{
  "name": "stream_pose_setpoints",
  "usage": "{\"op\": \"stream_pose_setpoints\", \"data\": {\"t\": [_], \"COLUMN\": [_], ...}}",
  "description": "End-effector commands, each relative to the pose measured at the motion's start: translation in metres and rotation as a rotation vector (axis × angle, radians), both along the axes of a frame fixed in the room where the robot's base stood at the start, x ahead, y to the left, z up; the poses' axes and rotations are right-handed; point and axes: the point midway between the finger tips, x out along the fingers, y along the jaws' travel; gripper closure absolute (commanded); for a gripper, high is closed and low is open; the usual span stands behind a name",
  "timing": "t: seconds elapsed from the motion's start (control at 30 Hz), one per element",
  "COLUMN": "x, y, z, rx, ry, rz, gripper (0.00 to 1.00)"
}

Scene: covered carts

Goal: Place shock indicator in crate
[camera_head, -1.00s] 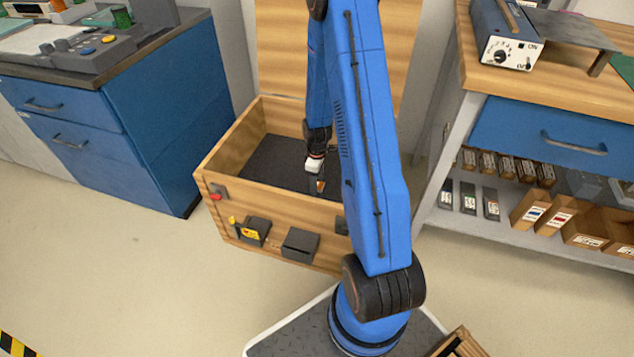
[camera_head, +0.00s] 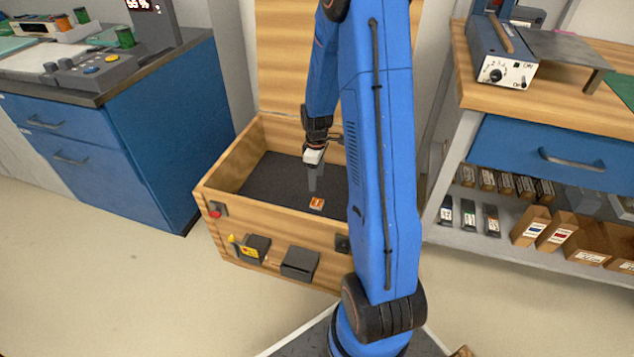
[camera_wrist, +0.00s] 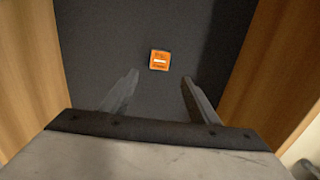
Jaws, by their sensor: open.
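The shock indicator (camera_head: 317,203), a small orange square with a white mark, lies on the dark floor of the wooden crate (camera_head: 225,174). It also shows in the wrist view (camera_wrist: 159,60), beyond my fingertips and apart from them. My gripper (camera_head: 313,187) is inside the crate opening, above and just beside the indicator. In the wrist view my gripper (camera_wrist: 160,84) has its two grey fingers spread, with nothing between them. My arm hides the crate's right part in the head view.
The crate's lid (camera_head: 283,60) stands open behind it. A blue cabinet (camera_head: 160,130) stands at left. A workbench (camera_head: 560,88) with a lower shelf of small boxes (camera_head: 530,225) stands at right. Dark boxes (camera_head: 300,262) are on the crate's front wall.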

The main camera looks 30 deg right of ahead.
Motion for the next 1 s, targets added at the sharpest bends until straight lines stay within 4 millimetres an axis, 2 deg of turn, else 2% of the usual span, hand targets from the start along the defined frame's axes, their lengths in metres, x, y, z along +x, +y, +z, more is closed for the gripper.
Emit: {"op": "stream_pose_setpoints", "data": {"t": [0.17, 0.47, 0.7, 1.0], "x": [-0.003, -0.031, -0.065, -0.121], "y": [0.012, 0.053, 0.085, 0.122], "z": [0.030, 0.117, 0.177, 0.236], "rx": [-0.008, -0.019, -0.015, 0.008], "ry": [-0.025, -0.100, -0.163, -0.240], "rz": [-0.029, -0.146, -0.243, -0.363], "gripper": [0.45, 0.45, 0.45, 0.45]}}
